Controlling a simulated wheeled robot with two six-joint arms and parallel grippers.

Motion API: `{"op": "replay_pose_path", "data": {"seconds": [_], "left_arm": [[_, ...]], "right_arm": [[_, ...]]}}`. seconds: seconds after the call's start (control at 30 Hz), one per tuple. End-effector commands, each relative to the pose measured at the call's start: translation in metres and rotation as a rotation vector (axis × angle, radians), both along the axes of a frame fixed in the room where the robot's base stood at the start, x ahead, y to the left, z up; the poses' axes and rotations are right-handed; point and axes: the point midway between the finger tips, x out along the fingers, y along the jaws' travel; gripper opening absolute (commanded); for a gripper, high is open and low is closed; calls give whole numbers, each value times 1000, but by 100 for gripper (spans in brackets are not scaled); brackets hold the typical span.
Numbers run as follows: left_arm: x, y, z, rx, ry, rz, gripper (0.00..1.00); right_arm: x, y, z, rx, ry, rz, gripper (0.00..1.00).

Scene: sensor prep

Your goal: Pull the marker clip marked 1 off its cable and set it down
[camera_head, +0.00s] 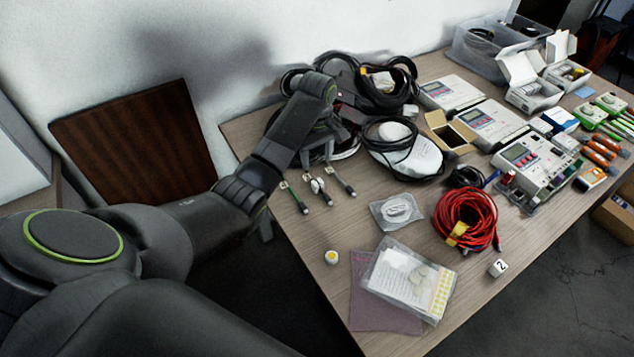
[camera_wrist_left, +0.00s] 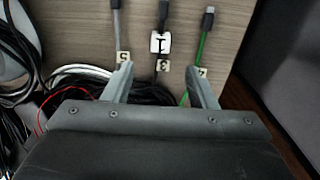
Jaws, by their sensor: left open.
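The white marker clip marked 1 (camera_wrist_left: 159,43) is on the middle, black cable, near its connector (camera_wrist_left: 163,12). It also shows small in the head view (camera_head: 317,185). My left gripper (camera_wrist_left: 161,82) is open and empty, its fingers spread to either side of the black cable's line. The clip lies beyond the fingertips, apart from them. In the head view my left gripper (camera_head: 317,163) points down over the table by the cable ends. A tag marked 3 (camera_wrist_left: 163,66) is on the black cable, nearer the gripper. My right gripper is not in view.
A grey cable with tag 5 (camera_wrist_left: 122,57) and a green cable with another tag (camera_wrist_left: 203,73) flank the black one closely. Coiled black cables (camera_head: 385,85) lie behind. A white clip marked 2 (camera_head: 498,268) sits near the front edge. Table between the cable ends and yellow-topped pot (camera_head: 331,257) is clear.

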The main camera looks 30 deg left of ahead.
Motion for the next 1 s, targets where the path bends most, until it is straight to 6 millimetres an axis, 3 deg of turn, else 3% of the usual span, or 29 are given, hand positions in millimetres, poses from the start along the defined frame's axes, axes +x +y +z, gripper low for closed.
{"op": "replay_pose_path", "data": {"seconds": [0.3,0.5,0.93,1.0], "left_arm": [[-1,0,-63,-1,3,0,52],[0,0,-89,1,2,-1,52],[0,0,-99,1,-1,-1,52],[0,0,-99,1,-1,-1,45]], "right_arm": [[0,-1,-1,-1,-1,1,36],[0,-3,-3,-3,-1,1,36],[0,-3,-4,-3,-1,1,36],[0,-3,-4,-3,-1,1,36]]}}
